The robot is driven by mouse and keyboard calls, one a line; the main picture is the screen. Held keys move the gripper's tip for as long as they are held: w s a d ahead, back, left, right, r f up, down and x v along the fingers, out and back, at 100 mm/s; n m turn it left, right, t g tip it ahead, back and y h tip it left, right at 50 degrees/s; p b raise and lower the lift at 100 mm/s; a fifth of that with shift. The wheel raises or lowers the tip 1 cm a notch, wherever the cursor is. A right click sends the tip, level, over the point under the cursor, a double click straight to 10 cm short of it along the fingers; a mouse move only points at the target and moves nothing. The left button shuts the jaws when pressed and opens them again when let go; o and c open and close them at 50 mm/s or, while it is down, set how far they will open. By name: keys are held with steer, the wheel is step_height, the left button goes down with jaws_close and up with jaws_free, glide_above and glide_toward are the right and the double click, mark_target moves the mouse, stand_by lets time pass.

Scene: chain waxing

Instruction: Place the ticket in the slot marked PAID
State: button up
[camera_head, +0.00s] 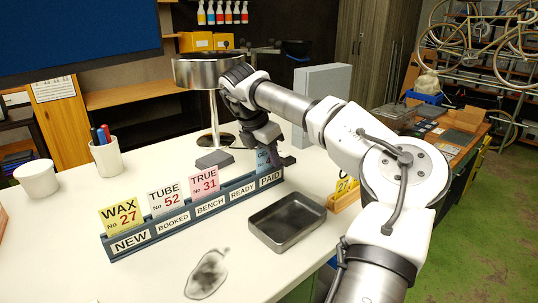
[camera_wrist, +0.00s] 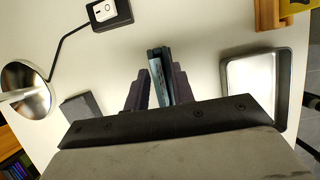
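The long dark rack (camera_head: 190,222) on the white table has slots labelled NEW, BOOKED, BENCH, READY and PAID. A blue ticket (camera_head: 263,160), partly hidden by my gripper, stands upright at the PAID end; its lower edge is behind the label. Yellow WAX 27 (camera_head: 120,216), white TUBE 52 (camera_head: 166,198) and pink TRUE 31 (camera_head: 204,182) stand behind NEW, BOOKED and BENCH. My gripper (camera_head: 278,160) is low over the PAID end. In the wrist view its fingers (camera_wrist: 160,80) are apart, on either side of the blue ticket (camera_wrist: 157,78); no clear grip shows.
A grey metal tray (camera_head: 288,222) lies in front of the PAID end. A small yellow holder (camera_head: 343,198) with a yellow ticket stands to its right. A lamp (camera_head: 213,110) stands behind the rack, a pen cup (camera_head: 107,158) at left. A dark smudge (camera_head: 207,273) marks the front table.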

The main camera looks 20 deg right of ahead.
steer(key=b+v, duration=0.2)
steer(key=v, duration=1)
steer(key=shift+r, duration=0.15)
